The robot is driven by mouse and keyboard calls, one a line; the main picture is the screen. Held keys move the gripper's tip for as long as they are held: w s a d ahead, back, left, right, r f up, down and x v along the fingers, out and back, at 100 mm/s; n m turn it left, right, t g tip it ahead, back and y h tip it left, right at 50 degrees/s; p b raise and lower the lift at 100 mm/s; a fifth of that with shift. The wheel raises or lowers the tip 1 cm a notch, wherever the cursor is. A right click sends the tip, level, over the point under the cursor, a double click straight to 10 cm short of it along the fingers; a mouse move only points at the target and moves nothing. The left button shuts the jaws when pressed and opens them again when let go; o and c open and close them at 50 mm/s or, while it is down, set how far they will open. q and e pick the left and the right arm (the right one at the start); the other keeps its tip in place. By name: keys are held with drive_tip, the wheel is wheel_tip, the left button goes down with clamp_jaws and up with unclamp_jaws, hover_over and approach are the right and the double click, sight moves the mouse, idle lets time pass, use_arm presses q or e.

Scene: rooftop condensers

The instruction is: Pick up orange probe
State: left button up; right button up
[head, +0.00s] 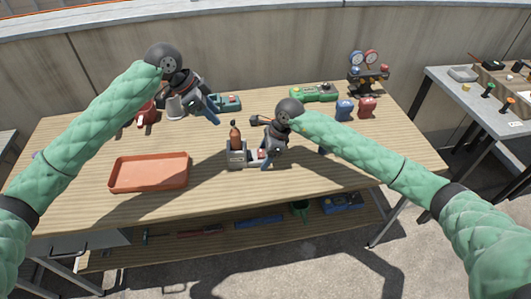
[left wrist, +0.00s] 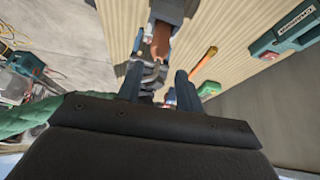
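An orange-brown upright piece with a dark tip (head: 235,132) stands in a small grey holder (head: 237,158) near the table's middle; it looks like the orange probe. A brown piece (left wrist: 162,40) shows ahead of my left fingers in the left wrist view, along with a slim orange stick (left wrist: 205,58); I cannot tell which of these is the probe. My left gripper (head: 205,108) is above the table, back left of the holder. Its fingers are apart with nothing visibly held in the left wrist view (left wrist: 158,90). My right gripper (head: 266,150) is low, just right of the holder; its fingertips are partly hidden.
An orange tray (head: 122,184) lies front left. A red item (head: 147,113) and a teal case (head: 228,102) are near my left gripper. A green instrument (head: 314,93), a gauge set (head: 367,72), and blue (head: 344,110) and red (head: 367,108) items stand back right.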

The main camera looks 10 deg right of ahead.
drive_tip(key=c, duration=0.9)
use_arm(q)
drive_tip(key=shift+o, duration=0.5)
use_arm(e)
drive_tip(key=shift+o, duration=0.2)
use_arm(q)
drive_tip(key=w+d+r+m+t+y, duration=0.1)
drive_tip(key=w+d+r+m+y, duration=0.15)
drive_tip(key=d+r, duration=0.7)
drive_tip(key=m+g+y, duration=0.2)
drive_tip(key=m+y, duration=0.1)
drive_tip(key=m, duration=0.7)
approach(234, 128)
wheel_tip(234, 128, down, 5)
drive_tip(key=shift+s+d, duration=0.15)
drive_tip(key=shift+d, duration=0.05)
drive_tip(key=shift+w+f, duration=0.1)
drive_tip(key=shift+f, duration=1.2)
drive_tip(key=shift+w+f, duration=0.15)
drive_tip(key=shift+f, duration=1.15)
